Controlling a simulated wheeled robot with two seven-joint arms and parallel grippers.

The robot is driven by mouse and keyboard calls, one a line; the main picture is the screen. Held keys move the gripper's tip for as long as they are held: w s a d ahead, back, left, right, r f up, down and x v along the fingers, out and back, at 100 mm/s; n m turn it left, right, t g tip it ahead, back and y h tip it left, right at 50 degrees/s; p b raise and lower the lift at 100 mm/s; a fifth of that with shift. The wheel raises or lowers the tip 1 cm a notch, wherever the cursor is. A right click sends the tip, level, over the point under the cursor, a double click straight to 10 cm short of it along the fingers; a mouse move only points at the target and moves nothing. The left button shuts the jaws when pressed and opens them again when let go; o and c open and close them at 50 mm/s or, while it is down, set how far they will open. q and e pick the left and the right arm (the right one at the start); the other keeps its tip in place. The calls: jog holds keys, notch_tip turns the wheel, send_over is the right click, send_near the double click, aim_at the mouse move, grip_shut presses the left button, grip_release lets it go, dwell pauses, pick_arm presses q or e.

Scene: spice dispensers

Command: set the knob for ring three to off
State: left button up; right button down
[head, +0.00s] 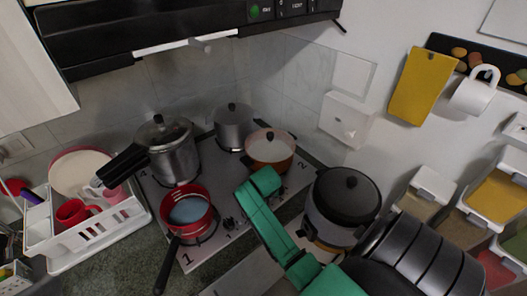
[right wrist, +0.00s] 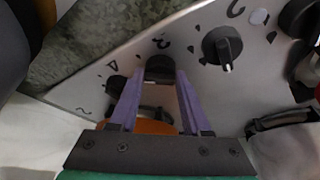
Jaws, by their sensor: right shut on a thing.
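The hob's control panel (right wrist: 70,85) fills much of the right wrist view, with several black knobs in a row. My right gripper (right wrist: 161,78) has its two purple fingers on either side of one dark knob (right wrist: 160,67) and is shut on it. The upside-down mark beside this knob looks like a 3, but is hard to read. The fingers partly cover the knob, and I cannot tell where it points. In the head view my green right wrist hides the fingers and this knob. My left gripper is not in view.
A neighbouring knob (right wrist: 223,45) stands right of the gripper; another (right wrist: 115,86) is close on its left. On the hob (head: 155,197) are a red saucepan (head: 187,212), pressure cooker (head: 167,150), grey pot (head: 234,128) and orange pot (head: 269,150). A rice cooker (head: 345,195) stands beside my arm.

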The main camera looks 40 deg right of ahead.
jog(key=n, duration=0.2)
jog(key=n+y, duration=0.1)
jog(key=shift+d+n+t, duration=0.2)
jog(key=shift+n+t, duration=0.2)
jog(key=n+y, duration=0.1)
jog(key=n, duration=0.2)
jog(key=shift+d+n+y, duration=0.1)
jog(key=shift+n+y, duration=0.2)
jog(key=n, duration=0.2)
jog(key=n+y, duration=0.1)
jog(key=n, duration=0.1)
jog(key=shift+d+n+y, duration=0.1)
jog(key=shift+n+y, duration=0.2)
jog(key=n+y, duration=0.1)
jog(key=n, duration=0.2)
jog(key=shift+d+g, duration=0.1)
jog(key=shift+g, duration=0.3)
jog(key=n+g+y+b, duration=0.1)
jog(key=n, duration=0.3)
jog(key=shift+w+f, duration=0.1)
jog(key=n+g+y+b, duration=0.1)
jog(key=n+b, duration=0.1)
jog(key=n, duration=0.2)
jog(key=shift+w+g+b, duration=0.1)
jog(key=shift+g+b, duration=0.3)
jog(key=shift+n+g+b, duration=0.3)
jog(key=shift+n+b, duration=0.25)
jog(key=shift+n, duration=0.45)
